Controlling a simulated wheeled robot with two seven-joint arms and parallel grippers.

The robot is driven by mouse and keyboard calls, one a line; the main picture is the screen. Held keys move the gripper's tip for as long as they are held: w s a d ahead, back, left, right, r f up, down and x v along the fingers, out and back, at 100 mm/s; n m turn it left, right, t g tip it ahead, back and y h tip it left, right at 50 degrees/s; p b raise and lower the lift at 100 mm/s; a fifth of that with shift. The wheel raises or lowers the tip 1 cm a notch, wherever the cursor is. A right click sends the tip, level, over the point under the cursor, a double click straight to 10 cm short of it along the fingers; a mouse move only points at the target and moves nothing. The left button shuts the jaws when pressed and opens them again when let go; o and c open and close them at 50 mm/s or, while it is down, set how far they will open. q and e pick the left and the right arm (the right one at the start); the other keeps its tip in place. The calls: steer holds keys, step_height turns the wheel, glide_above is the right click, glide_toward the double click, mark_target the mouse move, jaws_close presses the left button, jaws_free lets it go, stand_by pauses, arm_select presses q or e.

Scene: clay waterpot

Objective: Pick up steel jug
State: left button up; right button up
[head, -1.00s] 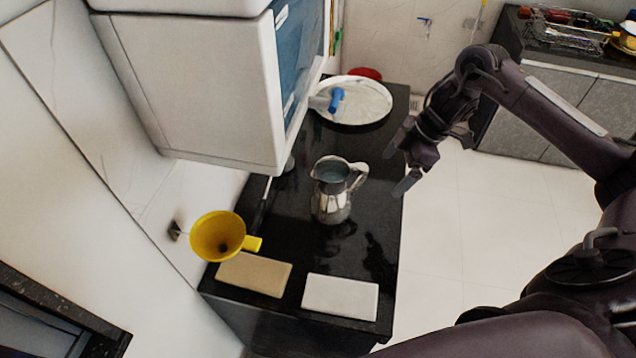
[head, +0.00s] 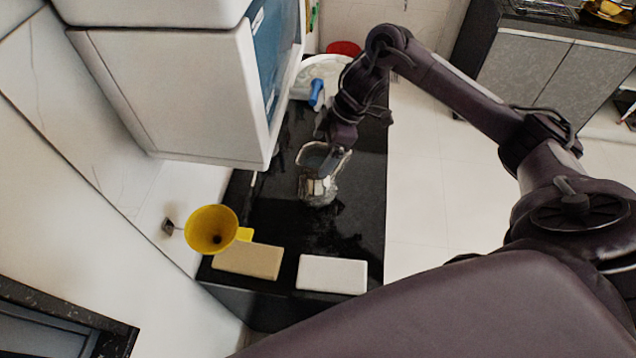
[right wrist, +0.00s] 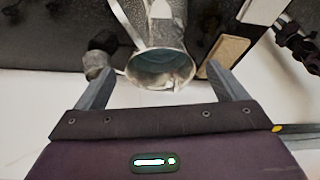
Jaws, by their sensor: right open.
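The steel jug (head: 318,188) stands on the black counter (head: 355,225). Its shiny body shows in the head view, while my right gripper hides part of its upper right side and its handle. My right gripper (head: 328,150) is at the jug's rim, pointing down toward it. In the right wrist view the open jug mouth (right wrist: 160,68) lies between the two spread fingers of my right gripper (right wrist: 165,75), and a light strip, likely the handle, runs up its left. No grip on the jug shows. My left gripper is not clearly in view.
A yellow funnel-like pot (head: 212,230) is on the left. A tan block (head: 248,260) and a white block (head: 332,274) lie at the counter's near edge. A white basin (head: 325,70) with a blue item (head: 316,92) is behind. A white cabinet (head: 165,95) overhangs the left side.

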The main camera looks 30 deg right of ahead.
mark_target(315, 159)
steer(key=p+x, duration=0.1)
steer(key=x, duration=0.3)
steer(key=shift+a, duration=0.2)
steer(key=shift+w+a+f, duration=0.1)
steer(key=shift+w+f, duration=0.05)
steer(key=shift+f, duration=0.3)
steer(key=c, duration=1.6)
steer(key=shift+c, duration=1)
arm_select(q)
steer(key=shift+s+a+r, duration=0.2)
steer(key=shift+s+r, duration=0.3)
steer(key=shift+s, duration=0.3)
arm_select(e)
steer(key=shift+r, duration=0.1)
arm_select(q)
steer(key=shift+f, duration=0.1)
arm_select(e)
steer(key=shift+r, duration=0.1)
